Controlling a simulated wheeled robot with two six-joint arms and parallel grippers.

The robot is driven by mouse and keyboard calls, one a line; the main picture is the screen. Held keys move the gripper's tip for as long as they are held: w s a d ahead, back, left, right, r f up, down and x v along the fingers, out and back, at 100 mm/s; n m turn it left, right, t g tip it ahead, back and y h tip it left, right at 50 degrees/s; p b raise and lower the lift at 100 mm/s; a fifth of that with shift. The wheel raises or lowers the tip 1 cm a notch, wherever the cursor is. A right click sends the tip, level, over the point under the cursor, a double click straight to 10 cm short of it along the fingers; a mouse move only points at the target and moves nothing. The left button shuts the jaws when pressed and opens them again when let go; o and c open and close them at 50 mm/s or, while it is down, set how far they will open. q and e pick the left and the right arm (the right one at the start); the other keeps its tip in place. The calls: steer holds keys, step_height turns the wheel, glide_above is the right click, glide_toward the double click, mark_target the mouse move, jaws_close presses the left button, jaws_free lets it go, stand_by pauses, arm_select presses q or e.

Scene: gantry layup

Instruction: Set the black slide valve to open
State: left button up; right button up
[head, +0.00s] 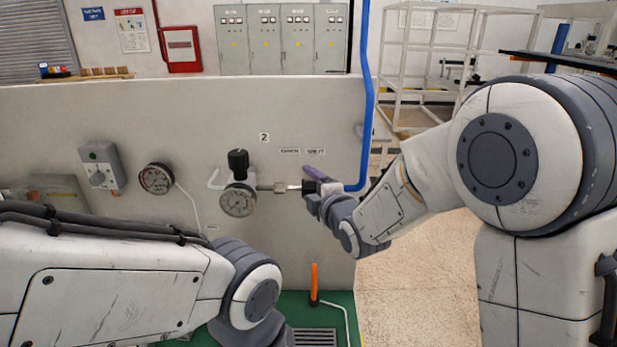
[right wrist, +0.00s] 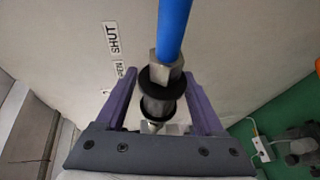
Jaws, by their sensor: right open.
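The black slide valve (right wrist: 162,84) shows in the right wrist view as black collars on a metal fitting, with a blue hose (right wrist: 175,25) running from it. In the head view the valve is mostly hidden by my right gripper (head: 316,178). In the right wrist view this gripper (right wrist: 158,112) is open, its purple fingers on either side of the valve with visible gaps. A "SHUT" label (right wrist: 112,38) and a partly hidden label ending in "EN" (right wrist: 119,69) are on the panel beside it. My left arm is at lower left; its gripper is out of sight.
The grey panel (head: 262,115) carries a pressure gauge with a black knob (head: 238,160), another gauge (head: 156,179) and a switch box (head: 101,168). The blue hose (head: 367,95) rises along the panel's right edge. An orange-handled lever (head: 314,281) stands below, on green flooring.

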steer(key=shift+w+a+f, duration=0.1)
steer(key=shift+w+a, duration=0.15)
steer(key=shift+w, duration=0.3)
jaws_close()
stand_by(1.1)
